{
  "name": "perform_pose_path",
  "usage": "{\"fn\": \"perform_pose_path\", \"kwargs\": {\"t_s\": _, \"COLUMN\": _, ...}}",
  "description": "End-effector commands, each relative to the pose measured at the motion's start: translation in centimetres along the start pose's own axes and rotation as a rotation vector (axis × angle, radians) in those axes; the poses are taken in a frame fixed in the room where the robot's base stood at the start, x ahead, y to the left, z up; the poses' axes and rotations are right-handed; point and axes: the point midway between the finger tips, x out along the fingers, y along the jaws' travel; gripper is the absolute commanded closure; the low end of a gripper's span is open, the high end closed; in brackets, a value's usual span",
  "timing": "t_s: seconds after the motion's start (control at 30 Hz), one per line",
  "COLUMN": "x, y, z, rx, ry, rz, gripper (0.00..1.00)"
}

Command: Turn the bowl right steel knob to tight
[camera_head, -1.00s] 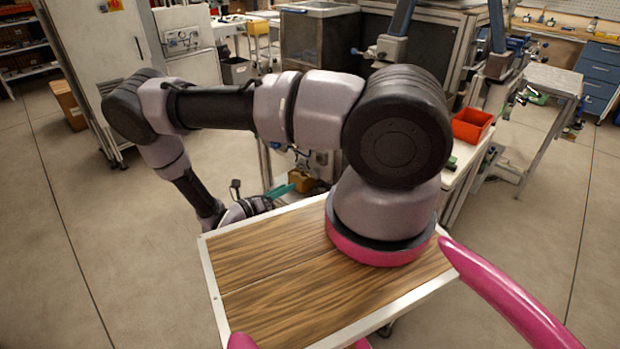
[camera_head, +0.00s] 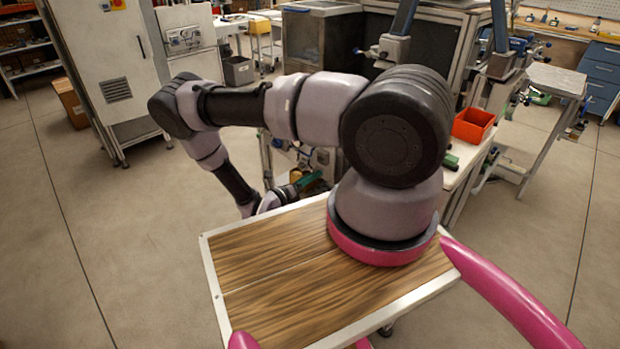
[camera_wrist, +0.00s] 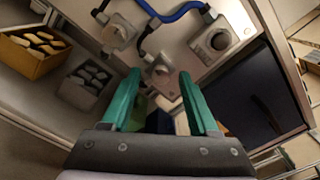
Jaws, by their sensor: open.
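In the wrist view, a small steel knob (camera_wrist: 161,70) on a pale mount shows between and just beyond my fingertips. A second round fitting (camera_wrist: 114,36) sits upper left, and a larger dark-centred one (camera_wrist: 219,41) sits upper right, both on the same pale panel. I cannot tell contact with any of them, and I cannot make out a bowl. My gripper (camera_wrist: 157,80) has green fingers spread apart with nothing held. In the head view my gripper (camera_head: 309,182) is low at the front of the machine, partly hidden by my arm, and the knobs are not clear.
A blue hose (camera_wrist: 165,16) runs across the panel top. Yellow (camera_wrist: 34,50) and grey (camera_wrist: 88,80) bins of parts stand at left in the wrist view. In the head view, a red bin (camera_head: 473,125) stands on the bench at right. The floor at left is open.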

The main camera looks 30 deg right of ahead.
Motion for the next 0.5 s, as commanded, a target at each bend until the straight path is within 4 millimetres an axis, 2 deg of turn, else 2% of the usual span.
{"fn": "perform_pose_path", "kwargs": {"t_s": 0.23, "x": 0.08, "y": -0.02, "z": -0.01, "rx": 0.000, "ry": 0.000, "rz": 0.000, "gripper": 0.39}}
{"fn": "perform_pose_path", "kwargs": {"t_s": 0.3, "x": 0.07, "y": -0.02, "z": -0.01, "rx": 0.000, "ry": 0.000, "rz": 0.000, "gripper": 0.66}}
{"fn": "perform_pose_path", "kwargs": {"t_s": 0.4, "x": 0.06, "y": -0.02, "z": -0.01, "rx": 0.000, "ry": 0.000, "rz": 0.000, "gripper": 1.00}}
{"fn": "perform_pose_path", "kwargs": {"t_s": 0.5, "x": 0.05, "y": -0.01, "z": -0.01, "rx": 0.000, "ry": 0.000, "rz": 0.000, "gripper": 1.00}}
